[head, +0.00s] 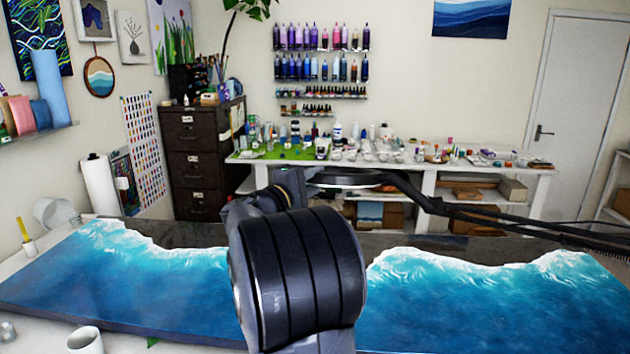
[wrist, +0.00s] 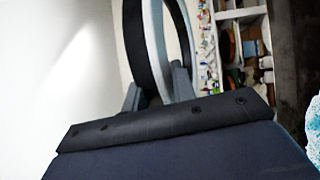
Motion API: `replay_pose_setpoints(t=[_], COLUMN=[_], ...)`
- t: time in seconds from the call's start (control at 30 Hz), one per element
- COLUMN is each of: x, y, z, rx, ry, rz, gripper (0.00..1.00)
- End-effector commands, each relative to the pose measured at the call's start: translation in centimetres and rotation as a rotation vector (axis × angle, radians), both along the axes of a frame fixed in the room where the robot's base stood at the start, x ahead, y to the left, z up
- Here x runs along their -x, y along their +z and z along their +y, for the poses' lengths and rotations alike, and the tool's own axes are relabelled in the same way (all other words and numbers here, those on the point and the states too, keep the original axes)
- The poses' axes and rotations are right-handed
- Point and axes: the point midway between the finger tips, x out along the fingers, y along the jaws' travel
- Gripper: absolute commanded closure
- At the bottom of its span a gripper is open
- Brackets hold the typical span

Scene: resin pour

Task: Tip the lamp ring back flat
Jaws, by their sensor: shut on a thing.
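The lamp ring (head: 345,185) is dark and hangs on a black jointed lamp arm (head: 435,205) above the far edge of the resin panel. In the head view it shows as a thin, nearly edge-on ellipse. In the wrist view the ring (wrist: 151,45) shows a black band and a pale grey band, with an open centre. My gripper (wrist: 158,88) is shut on the near part of its rim, one finger on each side. In the head view my arm hides the fingers and the contact.
The blue and white wave panel (head: 480,310) fills the table below. A white mug (head: 85,341) stands at the front left and a paper roll (head: 101,185) at the left. A cluttered bench (head: 490,168) stands behind. Lamp cables run off to the right.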

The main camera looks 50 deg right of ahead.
Motion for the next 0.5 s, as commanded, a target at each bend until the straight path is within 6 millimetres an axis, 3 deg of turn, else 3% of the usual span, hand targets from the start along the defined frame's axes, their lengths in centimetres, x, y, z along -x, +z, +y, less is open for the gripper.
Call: replay_pose_setpoints(t=[0.27, 0.5], x=[0.0, -0.2], y=[-0.2, -2.4], z=[0.0, 0.0], rx=[0.001, 0.014], ry=[0.000, 0.000], rz=[0.004, 0.070], gripper=[1.00, 1.00])
